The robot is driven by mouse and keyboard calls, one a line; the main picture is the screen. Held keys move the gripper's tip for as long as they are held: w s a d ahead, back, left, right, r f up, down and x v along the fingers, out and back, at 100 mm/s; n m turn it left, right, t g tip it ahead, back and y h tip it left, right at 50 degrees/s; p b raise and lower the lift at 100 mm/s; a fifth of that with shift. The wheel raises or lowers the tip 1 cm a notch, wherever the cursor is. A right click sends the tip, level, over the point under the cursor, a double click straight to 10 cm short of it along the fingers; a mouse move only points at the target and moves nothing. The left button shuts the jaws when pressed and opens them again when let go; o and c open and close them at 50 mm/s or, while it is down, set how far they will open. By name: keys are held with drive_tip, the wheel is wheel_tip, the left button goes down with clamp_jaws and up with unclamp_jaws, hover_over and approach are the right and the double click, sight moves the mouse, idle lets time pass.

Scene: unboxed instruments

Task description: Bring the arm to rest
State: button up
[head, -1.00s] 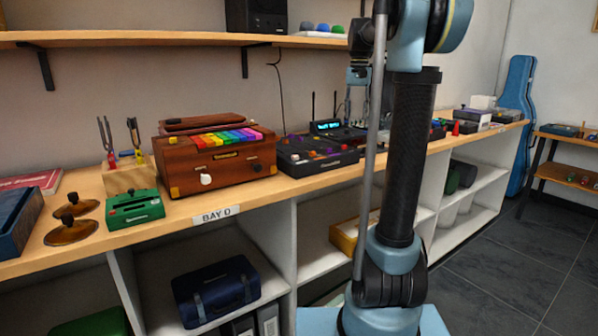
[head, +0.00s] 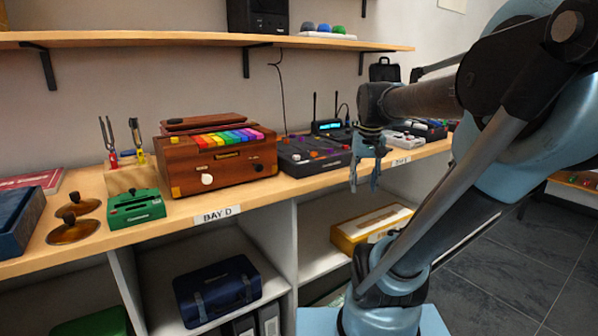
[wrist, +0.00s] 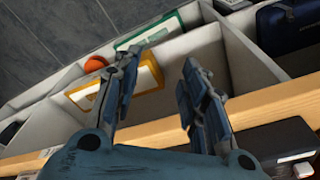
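My gripper (head: 364,176) hangs in front of the bench's front edge, right of the black mixer-like box, with its fingers pointing down. In the wrist view my gripper (wrist: 155,90) has its two fingers spread apart with nothing between them. Beyond the fingers the wrist view shows the wooden bench edge (wrist: 75,141) and the open shelf compartments below. My arm is bent and reaches in from the right of the head view.
The bench carries a wooden box with rainbow keys (head: 222,158), a black mixer-like box (head: 312,156), a green device (head: 136,208) and brass cymbals (head: 73,230). Below are a blue case (head: 217,291) and a yellow box (head: 371,227). An upper shelf (head: 160,38) runs above.

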drive_tip(key=s+f+n, duration=0.1)
drive_tip(key=s+f, duration=1)
drive_tip(key=f, duration=0.4)
drive_tip(key=shift+s+a+t, duration=0.15)
drive_tip(key=shift+t, duration=0.15)
drive_tip(key=shift+w+f, duration=0.15)
drive_tip(key=shift+w, duration=0.35)
drive_tip(key=shift+c, duration=0.7)
